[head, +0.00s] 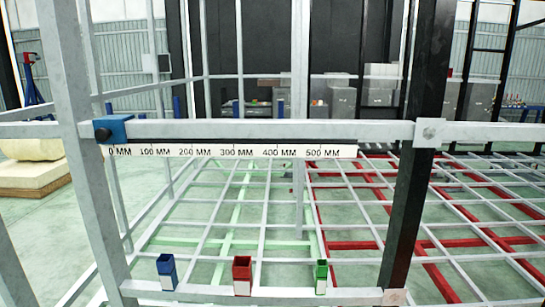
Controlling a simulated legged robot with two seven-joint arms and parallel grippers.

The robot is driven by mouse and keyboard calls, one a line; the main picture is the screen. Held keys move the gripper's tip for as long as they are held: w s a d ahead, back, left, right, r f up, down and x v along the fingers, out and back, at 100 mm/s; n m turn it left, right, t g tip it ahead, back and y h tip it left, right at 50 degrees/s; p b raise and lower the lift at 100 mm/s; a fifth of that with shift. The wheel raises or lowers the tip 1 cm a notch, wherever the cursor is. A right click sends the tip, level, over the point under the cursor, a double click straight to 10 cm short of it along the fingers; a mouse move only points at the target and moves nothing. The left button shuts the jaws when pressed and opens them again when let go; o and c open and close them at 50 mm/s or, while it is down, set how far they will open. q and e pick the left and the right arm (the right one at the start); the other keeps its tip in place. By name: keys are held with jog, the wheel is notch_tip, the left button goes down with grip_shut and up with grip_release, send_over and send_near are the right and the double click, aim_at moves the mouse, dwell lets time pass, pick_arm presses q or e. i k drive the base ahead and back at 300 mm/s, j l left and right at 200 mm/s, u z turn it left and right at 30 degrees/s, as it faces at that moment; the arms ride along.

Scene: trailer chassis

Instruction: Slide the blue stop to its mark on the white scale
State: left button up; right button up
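The blue stop (119,127), a block with a dark round knob on its front, sits on the grey horizontal rail (270,130) at its left part, beside the upright post. The white scale (222,152) hangs just below the rail, with labels from 0 MM at the left to 500 MM at the right. The stop is above the 0 MM label. I cannot make out a separate target mark on the scale. Neither of my grippers shows in the head view.
A leaning grey post (75,110) stands at the left and a dark post (412,190) at the right. Small blue (167,273), red (242,276) and green (321,277) holders stand on the lower bar. A grid of bars lies behind.

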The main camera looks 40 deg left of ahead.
aim_at(108, 128)
jog(key=u, duration=2.2)
